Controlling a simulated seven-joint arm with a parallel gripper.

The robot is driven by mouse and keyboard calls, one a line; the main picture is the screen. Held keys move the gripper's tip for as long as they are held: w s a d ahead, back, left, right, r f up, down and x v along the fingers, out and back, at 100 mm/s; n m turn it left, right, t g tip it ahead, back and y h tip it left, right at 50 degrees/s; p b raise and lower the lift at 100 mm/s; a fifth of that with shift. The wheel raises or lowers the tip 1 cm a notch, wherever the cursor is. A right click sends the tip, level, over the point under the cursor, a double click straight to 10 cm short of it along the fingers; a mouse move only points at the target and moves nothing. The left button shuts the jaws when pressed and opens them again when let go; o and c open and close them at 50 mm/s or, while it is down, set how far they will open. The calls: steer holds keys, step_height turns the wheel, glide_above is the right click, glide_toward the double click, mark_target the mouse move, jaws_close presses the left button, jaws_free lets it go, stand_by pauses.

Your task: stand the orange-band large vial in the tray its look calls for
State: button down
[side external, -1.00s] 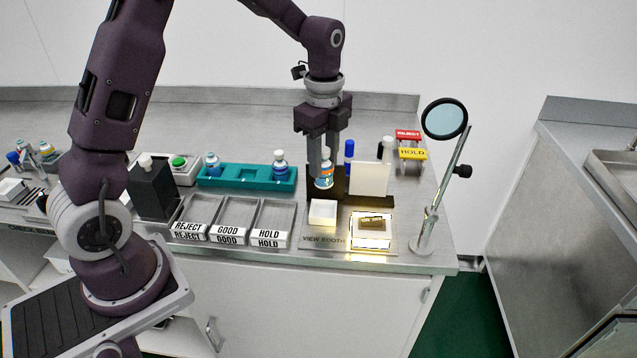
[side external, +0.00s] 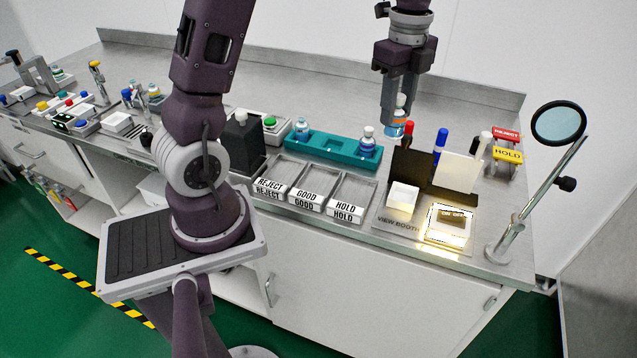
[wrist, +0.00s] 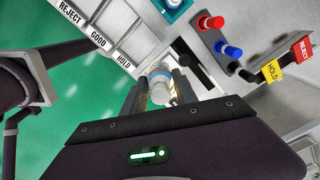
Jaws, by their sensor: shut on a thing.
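My gripper (side external: 397,108) is shut on the orange-band large vial (side external: 396,128) and holds it upright in the air above the back of the view booth. The vial has a white cap, an orange band and a bluish lower part. Three grey trays stand left of the booth, labelled REJECT (side external: 285,169), GOOD (side external: 320,181) and HOLD (side external: 355,190). They look empty.
A teal rack (side external: 335,147) with two vials stands behind the trays. The booth has a black panel (side external: 410,170), a white panel (side external: 455,172), a white block (side external: 402,196) and a lit pad (side external: 449,236). A magnifier (side external: 558,122) stands right; red and blue markers are behind the booth.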

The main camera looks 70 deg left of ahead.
steer(key=s+a+n, duration=0.3)
steer(key=s+a, duration=0.5)
steer(key=s, duration=0.4)
glide_above(318, 183)
step_height(318, 183, down, 16)
steer(key=shift+r, duration=0.15)
steer(key=c, duration=1)
jaws_free()
steer(key=shift+o, duration=0.2)
